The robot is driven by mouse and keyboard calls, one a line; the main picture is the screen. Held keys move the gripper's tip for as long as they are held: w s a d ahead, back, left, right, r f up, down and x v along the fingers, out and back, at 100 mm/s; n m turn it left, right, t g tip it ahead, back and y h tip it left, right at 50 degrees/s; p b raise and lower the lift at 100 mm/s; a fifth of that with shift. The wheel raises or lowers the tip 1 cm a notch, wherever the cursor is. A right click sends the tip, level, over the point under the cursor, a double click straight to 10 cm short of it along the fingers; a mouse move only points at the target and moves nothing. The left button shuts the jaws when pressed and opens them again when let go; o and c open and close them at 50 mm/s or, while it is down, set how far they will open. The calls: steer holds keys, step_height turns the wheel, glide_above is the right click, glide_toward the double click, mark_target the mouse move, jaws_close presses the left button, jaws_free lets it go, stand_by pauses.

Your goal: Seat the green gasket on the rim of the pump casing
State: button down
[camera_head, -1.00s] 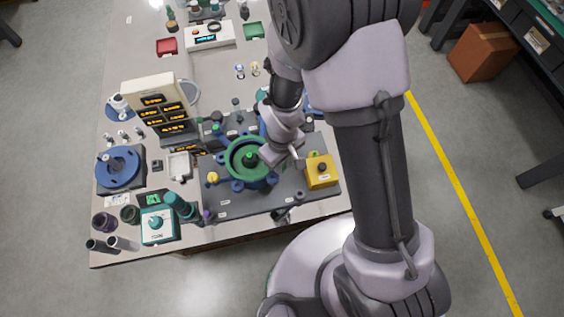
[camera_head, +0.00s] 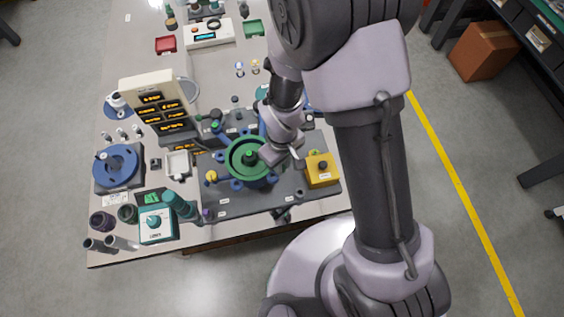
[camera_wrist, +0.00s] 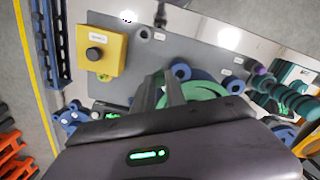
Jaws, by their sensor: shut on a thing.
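The green gasket (camera_head: 243,170) is a flat ring over the blue pump casing, around a dark centre with a green top. The casing's blue lugs (camera_head: 236,184) show past the ring's near edge. My gripper (camera_head: 267,154) is shut on the ring's right side. In the wrist view my gripper (camera_wrist: 171,92) has its two dark fingers at the gasket (camera_wrist: 208,90), and blue casing lugs (camera_wrist: 181,71) show beyond. My gripper body hides part of the ring. I cannot tell whether the ring touches the rim or hovers just above it.
A yellow box with a black button (camera_head: 322,170) stands close right of the casing on the grey plate (camera_head: 240,206). A display stand (camera_head: 160,105) is behind left. A blue round fixture (camera_head: 117,168) and a teal-white device (camera_head: 156,222) stand left.

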steer(key=c, duration=1.3)
jaws_free()
step_height(320, 180, up, 9)
steer(key=p, duration=0.6)
